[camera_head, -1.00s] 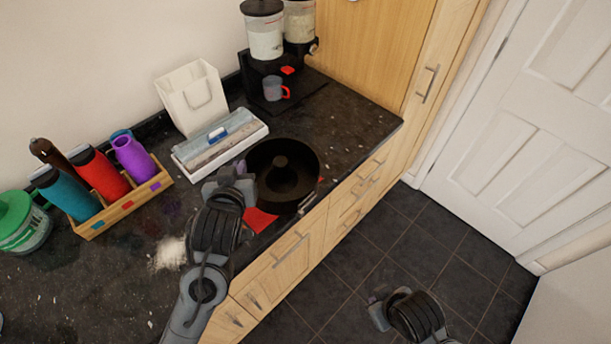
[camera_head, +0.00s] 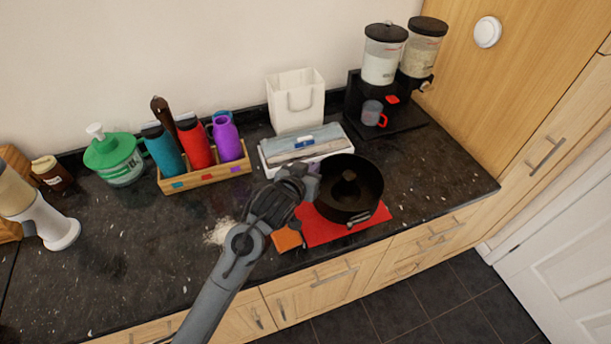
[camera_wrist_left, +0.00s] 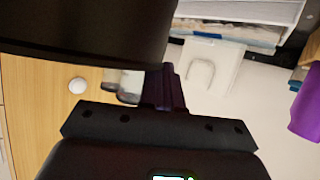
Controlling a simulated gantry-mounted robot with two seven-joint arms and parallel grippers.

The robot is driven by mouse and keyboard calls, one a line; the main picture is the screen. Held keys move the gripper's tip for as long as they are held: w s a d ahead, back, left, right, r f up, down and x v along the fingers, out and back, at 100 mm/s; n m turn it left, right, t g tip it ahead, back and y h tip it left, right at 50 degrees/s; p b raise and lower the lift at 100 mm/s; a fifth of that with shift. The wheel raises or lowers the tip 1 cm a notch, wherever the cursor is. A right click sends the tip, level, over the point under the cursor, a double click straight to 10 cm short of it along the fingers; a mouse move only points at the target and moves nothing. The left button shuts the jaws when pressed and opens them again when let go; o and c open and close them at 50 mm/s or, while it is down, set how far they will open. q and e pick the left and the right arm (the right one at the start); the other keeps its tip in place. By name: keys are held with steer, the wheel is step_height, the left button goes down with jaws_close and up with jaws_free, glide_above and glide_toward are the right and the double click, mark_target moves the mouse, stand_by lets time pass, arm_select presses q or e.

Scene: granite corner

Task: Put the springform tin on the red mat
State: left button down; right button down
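The springform tin (camera_head: 365,200) is black, round and upright, over the right part of the red mat (camera_head: 320,232). I cannot tell whether its base touches the mat. My left gripper (camera_head: 311,182) is at the tin's left side, its fingers close together at the wall, apparently shut on it. In the left wrist view the dark tin wall (camera_wrist_left: 85,30) fills the upper left, and the narrow fingers (camera_wrist_left: 166,88) meet its edge. The mat's back part is hidden by the tin and arm. My right gripper is out of view.
A white tray (camera_head: 275,168) lies just behind the tin, with a white bag (camera_head: 296,102) behind it. A dispenser stand (camera_head: 405,118) is at the back right. A bottle crate (camera_head: 205,176) is to the left. An orange item (camera_head: 287,239) lies at the mat's left end.

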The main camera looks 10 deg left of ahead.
arm_select(q)
steer(key=f, duration=0.1)
steer(key=w+a+f, duration=0.1)
steer(key=f, duration=0.1)
steer(key=w+a+f, duration=0.1)
steer(key=f, duration=0.1)
steer(key=shift+p, duration=0.35)
steer(key=shift+f, duration=0.45)
steer(key=c, duration=1.4)
jaws_free()
steer(key=shift+o, duration=0.2)
